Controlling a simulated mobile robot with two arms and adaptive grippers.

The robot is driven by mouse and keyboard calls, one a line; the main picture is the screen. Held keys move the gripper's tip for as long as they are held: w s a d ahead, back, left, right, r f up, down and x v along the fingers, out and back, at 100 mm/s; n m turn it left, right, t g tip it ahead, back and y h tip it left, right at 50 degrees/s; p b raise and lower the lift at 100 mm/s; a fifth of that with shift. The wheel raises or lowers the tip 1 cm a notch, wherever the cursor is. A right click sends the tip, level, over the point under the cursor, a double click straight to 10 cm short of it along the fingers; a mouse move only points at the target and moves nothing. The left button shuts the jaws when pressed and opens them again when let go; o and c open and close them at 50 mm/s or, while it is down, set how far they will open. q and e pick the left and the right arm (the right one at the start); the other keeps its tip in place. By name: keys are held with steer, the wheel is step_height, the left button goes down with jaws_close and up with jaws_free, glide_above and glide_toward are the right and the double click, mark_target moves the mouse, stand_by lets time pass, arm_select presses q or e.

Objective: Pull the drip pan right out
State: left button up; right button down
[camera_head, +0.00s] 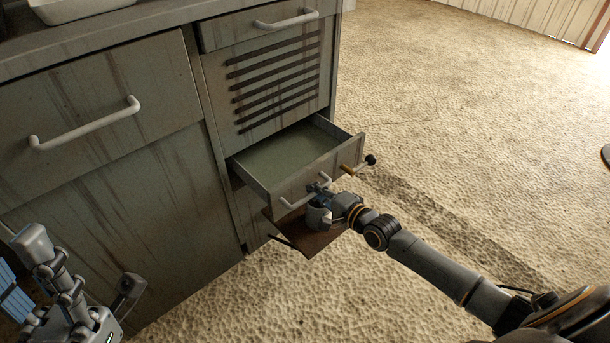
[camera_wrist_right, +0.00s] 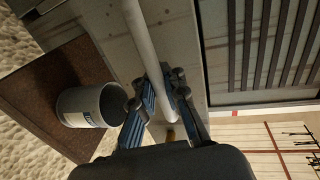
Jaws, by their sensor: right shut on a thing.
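The drip pan (camera_head: 290,157) is a shallow, grey-green drawer, pulled part way out of the cabinet below a slotted panel. Its inside looks empty, and its back end is still within the cabinet. Its front carries a pale bar handle (camera_head: 297,200), which also crosses the right wrist view (camera_wrist_right: 143,40). My right gripper (camera_head: 319,188) is shut on this handle; its blue finger pads (camera_wrist_right: 160,100) sit on either side of the bar. My left gripper (camera_head: 15,293) is at the lower left, away from the pan, cut by the frame edge; its jaws are unclear.
A brown board (camera_head: 312,240) juts out below the pan, bearing a grey can (camera_wrist_right: 90,105) close to my right gripper. A knob on a brass stem (camera_head: 360,166) sticks out by the pan's right side. The cabinet (camera_head: 110,200) fills the left; open floor (camera_head: 480,130) lies right.

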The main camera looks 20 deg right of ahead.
arm_select(q)
steer(key=w+d+f+g+y+p, duration=0.2)
steer(key=w+f+g, duration=0.4)
steer(key=w, duration=0.4)
steer(key=w+f+g+y+p, duration=0.1)
steer(key=w+f+g+p, duration=0.1)
steer(key=f+g, duration=0.5)
steer(key=shift+w+a+f+y, duration=0.4)
steer(key=shift+w+f, duration=0.25)
steer(key=shift+f, duration=0.4)
arm_select(e)
steer(key=f+v, duration=0.2)
steer(key=v, duration=1)
steer(key=shift+s+d+f, duration=0.15)
steer(key=shift+s+f, duration=0.05)
steer(key=shift+s, duration=0.3)
arm_select(q)
steer(key=shift+d, duration=0.1)
arm_select(e)
steer(key=c, duration=1.4)
jaws_free()
steer(key=shift+s, duration=0.1)
steer(key=v, duration=1.2)
steer(key=shift+f, duration=0.1)
